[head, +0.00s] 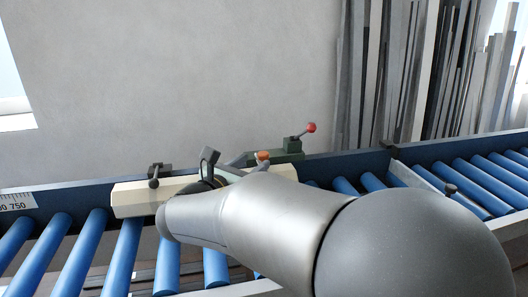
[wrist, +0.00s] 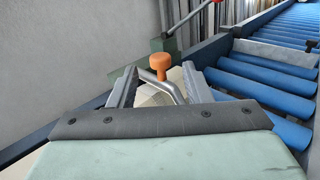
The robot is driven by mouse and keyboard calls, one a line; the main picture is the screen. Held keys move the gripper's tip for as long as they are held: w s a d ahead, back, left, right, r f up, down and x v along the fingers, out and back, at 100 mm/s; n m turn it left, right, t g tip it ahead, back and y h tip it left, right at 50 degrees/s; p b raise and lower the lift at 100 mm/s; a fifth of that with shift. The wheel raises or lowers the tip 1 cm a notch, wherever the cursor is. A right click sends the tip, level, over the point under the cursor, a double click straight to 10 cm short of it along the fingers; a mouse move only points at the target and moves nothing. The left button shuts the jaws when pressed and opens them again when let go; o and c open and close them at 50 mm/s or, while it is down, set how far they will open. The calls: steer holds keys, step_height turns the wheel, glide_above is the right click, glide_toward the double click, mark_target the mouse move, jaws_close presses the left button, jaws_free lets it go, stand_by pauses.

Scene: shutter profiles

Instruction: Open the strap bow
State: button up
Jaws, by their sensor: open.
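The strap bow (wrist: 168,88) is a bent grey metal rod by an orange knob (wrist: 160,61) in the wrist view. My gripper (wrist: 160,70) is open, with one finger on each side of the bow and knob. I cannot tell whether either finger touches the bow. In the head view the orange knob (head: 263,156) shows just beyond my gripper, and my arm hides most of the bow. A cream profile (head: 136,199) lies across the blue rollers under my gripper; its middle is hidden by my wrist.
A green clamp block (head: 289,152) with a red-ball lever (head: 311,127) stands behind the knob. A small dark clamp (head: 155,174) sits at the profile's left end. Blue rollers (head: 120,255) run along the conveyor. Tall profiles (head: 410,70) lean against the wall at right.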

mark_target(260, 156)
steer(key=x, duration=0.5)
steer(key=shift+w+d+p, duration=0.25)
steer(key=shift+w+p, duration=0.05)
steer(key=shift+w, duration=0.05)
jaws_close()
steer(key=shift+r, duration=0.1)
